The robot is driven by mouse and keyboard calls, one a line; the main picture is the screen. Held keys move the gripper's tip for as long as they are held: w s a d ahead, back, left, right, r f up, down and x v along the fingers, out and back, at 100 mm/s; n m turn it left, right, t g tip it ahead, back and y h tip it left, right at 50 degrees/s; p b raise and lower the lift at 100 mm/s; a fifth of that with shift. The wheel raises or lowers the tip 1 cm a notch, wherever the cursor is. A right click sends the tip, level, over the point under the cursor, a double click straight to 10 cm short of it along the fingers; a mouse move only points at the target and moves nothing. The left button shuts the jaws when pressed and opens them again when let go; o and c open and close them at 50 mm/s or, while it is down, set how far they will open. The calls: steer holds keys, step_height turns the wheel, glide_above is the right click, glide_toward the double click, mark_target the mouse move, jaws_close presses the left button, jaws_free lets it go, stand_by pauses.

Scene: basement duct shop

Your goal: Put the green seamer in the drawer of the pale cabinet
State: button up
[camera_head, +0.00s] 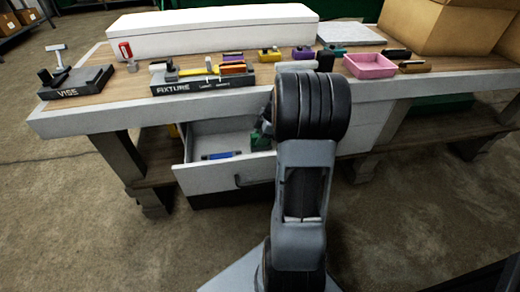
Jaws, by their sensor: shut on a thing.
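The pale cabinet (365,132) stands under the workbench, and its drawer (225,178) is pulled open at the front. The green seamer (260,142) shows at the right inside part of the drawer opening, just left of my arm. My gripper (265,127) is mostly hidden behind my arm and points down at the drawer, shut on the green seamer. I cannot tell whether the seamer touches the drawer floor. A blue tool (218,156) lies in the drawer to the left of the seamer.
The floor left of the drawer is clear.

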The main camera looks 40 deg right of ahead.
steer(key=shift+f+b, duration=0.6)
steer(key=shift+f, duration=1.6)
steer(key=shift+f, duration=0.1)
steer(key=o, duration=0.9)
steer(key=p+v, duration=0.3)
steer(key=v, duration=0.8)
steer(key=s+a+m+h, duration=0.1)
steer(key=s+a+m, duration=0.2)
steer(key=a, duration=0.4)
steer(key=s+a+r+m+h, duration=0.1)
steer(key=s+a+m, duration=0.2)
steer(key=a+m, duration=0.2)
steer(key=s+a+r+m+h, duration=0.1)
steer(key=s+a+m, duration=0.3)
steer(key=a, duration=0.7)
steer(key=shift+m+t+h, duration=0.4)
steer(key=shift+h, duration=0.2)
